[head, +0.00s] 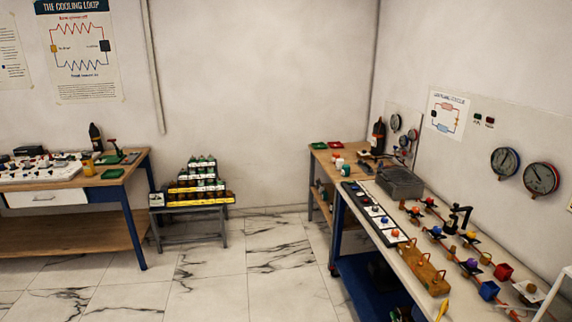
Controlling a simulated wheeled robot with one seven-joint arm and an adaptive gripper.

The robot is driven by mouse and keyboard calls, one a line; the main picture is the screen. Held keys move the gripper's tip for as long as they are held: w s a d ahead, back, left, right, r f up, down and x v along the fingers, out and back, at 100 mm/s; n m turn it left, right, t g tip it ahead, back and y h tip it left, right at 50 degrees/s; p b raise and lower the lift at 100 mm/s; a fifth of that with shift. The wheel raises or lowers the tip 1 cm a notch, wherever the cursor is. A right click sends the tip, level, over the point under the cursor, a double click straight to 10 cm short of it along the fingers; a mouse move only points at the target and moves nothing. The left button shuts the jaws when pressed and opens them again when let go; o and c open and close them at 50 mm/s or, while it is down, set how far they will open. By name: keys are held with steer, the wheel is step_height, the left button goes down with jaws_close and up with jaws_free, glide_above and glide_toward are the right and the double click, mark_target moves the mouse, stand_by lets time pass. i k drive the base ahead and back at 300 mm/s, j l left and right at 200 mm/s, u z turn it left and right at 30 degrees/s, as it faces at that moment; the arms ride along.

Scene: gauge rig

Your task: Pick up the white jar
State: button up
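A small white jar-like thing (340,163) stands on the wooden bench in the back right corner, in the head view. It is tiny at this distance, and I cannot make out its lid or label. A small red thing sits close by it, and a green one (345,171) stands just in front. My gripper is not in view.
The corner bench (325,152) also bears red and green trays (327,145) and a dark bottle (378,136). A long bench with a grey box (400,181), valves and pipes runs along the right wall. A stepped bottle rack (196,185) stands left. Marble floor (230,270) is clear between.

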mark_target(340, 162)
steer(key=i, duration=0.8)
steer(key=i+z, duration=0.1)
steer(key=i, duration=0.75)
steer(key=i+j, duration=0.15)
steer(key=i, duration=1.45)
steer(key=i+j+z, duration=0.1)
steer(key=i, duration=0.7)
steer(key=i+j+z, duration=0.15)
steer(key=z, duration=0.15)
steer(key=i, duration=0.1)
